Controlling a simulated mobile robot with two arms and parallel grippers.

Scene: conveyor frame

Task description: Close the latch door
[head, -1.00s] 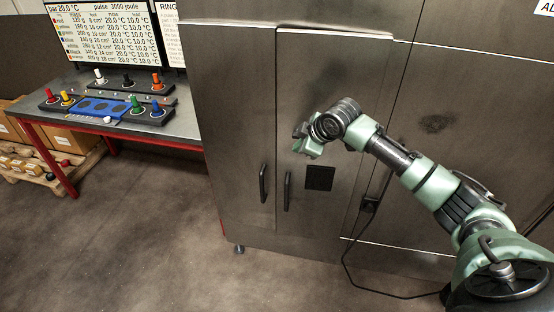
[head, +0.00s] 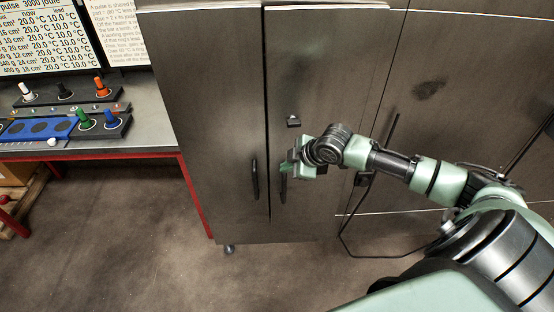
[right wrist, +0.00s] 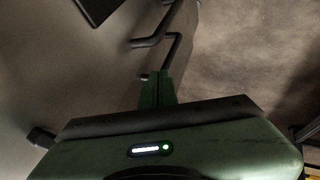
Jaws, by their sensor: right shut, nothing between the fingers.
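A grey metal cabinet has two tall doors side by side. The left door (head: 215,100) has a dark bar handle (head: 255,180). The right door (head: 325,60) has a similar handle (head: 283,190) and a small dark latch-like part (head: 293,121) higher up. I cannot tell whether the right door is flush. My right gripper (head: 285,170) is shut and empty at the upper part of the right door's handle; contact is unclear. In the right wrist view its green fingers (right wrist: 158,82) are together, close to the dark handles (right wrist: 165,45). My left gripper is not in view.
A bench (head: 150,130) with coloured knobs and a blue panel (head: 40,128) stands left of the cabinet, below information boards (head: 50,35). The floor (head: 130,240) before the doors is clear.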

